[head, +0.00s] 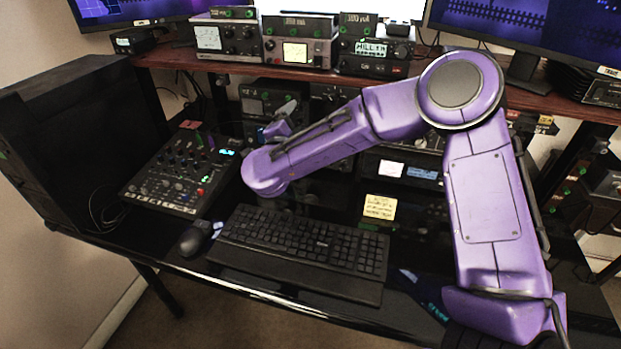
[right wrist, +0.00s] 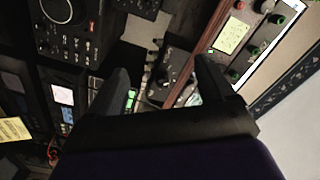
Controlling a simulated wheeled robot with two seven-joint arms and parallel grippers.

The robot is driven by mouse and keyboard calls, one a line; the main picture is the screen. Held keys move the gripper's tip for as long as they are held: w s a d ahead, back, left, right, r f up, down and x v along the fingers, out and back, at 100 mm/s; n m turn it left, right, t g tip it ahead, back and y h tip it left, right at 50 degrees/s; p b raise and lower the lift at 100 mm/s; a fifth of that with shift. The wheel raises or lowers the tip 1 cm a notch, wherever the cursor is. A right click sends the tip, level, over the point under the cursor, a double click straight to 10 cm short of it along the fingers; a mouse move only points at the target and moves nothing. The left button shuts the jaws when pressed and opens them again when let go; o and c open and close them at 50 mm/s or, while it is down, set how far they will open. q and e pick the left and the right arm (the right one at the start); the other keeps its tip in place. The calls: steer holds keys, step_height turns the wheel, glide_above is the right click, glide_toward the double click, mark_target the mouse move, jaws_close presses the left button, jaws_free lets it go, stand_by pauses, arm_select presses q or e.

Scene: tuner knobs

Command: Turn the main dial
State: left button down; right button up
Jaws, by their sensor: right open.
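A large round black dial (right wrist: 62,8) shows at the top left of the right wrist view, on a dark radio panel with small knobs. I cannot tell for sure that it is the main dial. In the head view my right arm crosses in front of the radios and hides part of them. My right gripper (head: 286,112) is small there, near the radios under the shelf. In the right wrist view the gripper (right wrist: 165,78) is open with nothing held. Beyond its fingers is a dark unit with a small knob (right wrist: 163,79). The dial lies left of the fingers. My left gripper is not in view.
A wooden shelf (head: 230,66) carries several radios and monitors above the desk. A keyboard (head: 300,243), a mouse (head: 194,238) and a mixer (head: 178,172) occupy the desk. A black case (head: 65,130) stands at the left. A yellow note (head: 380,207) is on the lower equipment.

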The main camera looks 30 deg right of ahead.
step_height(320, 180, down, 18)
steer(key=b, duration=1.3)
steer(key=shift+w+r, duration=0.1)
steer(key=shift+r, duration=0.15)
steer(key=shift+d, duration=0.1)
steer(key=x, duration=1)
steer(key=shift+w+r, duration=0.1)
steer(key=shift+r, duration=0.1)
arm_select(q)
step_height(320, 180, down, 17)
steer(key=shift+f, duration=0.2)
arm_select(e)
steer(key=c, duration=1.1)
